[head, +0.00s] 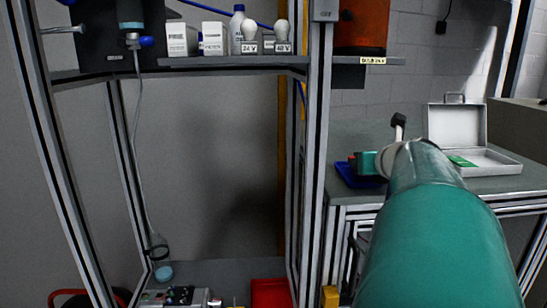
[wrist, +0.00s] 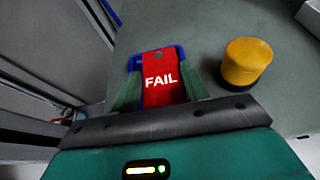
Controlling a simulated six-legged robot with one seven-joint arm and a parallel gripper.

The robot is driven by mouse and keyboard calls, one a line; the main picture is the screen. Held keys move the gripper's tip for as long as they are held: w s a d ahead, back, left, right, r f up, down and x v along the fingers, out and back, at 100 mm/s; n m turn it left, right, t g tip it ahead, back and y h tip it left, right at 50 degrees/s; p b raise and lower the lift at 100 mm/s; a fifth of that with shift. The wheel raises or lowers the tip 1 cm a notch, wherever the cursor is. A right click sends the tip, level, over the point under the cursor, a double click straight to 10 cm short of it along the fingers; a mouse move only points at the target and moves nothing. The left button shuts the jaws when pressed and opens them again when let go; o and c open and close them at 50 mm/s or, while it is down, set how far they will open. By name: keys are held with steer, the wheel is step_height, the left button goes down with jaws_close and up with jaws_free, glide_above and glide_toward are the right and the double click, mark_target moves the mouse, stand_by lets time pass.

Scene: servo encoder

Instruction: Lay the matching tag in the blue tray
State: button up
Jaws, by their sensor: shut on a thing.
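A red tag (wrist: 161,68) with the white word FAIL sits between the two green fingers of my gripper (wrist: 160,92) in the wrist view. My gripper is shut on this tag. The blue tray (wrist: 134,63) shows around and beneath the tag; whether the tag touches it I cannot tell. In the head view the blue tray (head: 345,177) lies on the grey bench, with my gripper (head: 359,163) over it. My arm hides part of the tray's right side. A green tag (head: 461,160) lies in the open silver case.
The open silver case (head: 490,163) stands on the bench to the right. A yellow round object (wrist: 247,62) stands right of the tray in the wrist view. A red tray (head: 270,293) is low in front. A shelf (head: 230,62) holds bulbs and boxes. Frame posts stand left of the bench.

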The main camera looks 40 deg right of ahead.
steer(key=shift+w+a+f, duration=0.15)
steer(key=shift+w+a, duration=0.05)
steer(key=shift+w, duration=0.55)
steer(key=shift+s, duration=0.4)
steer(key=shift+w+f, duration=0.4)
steer(key=shift+s+f, duration=0.15)
steer(key=shift+s, duration=0.15)
steer(key=shift+w, duration=0.15)
steer(key=o, duration=1)
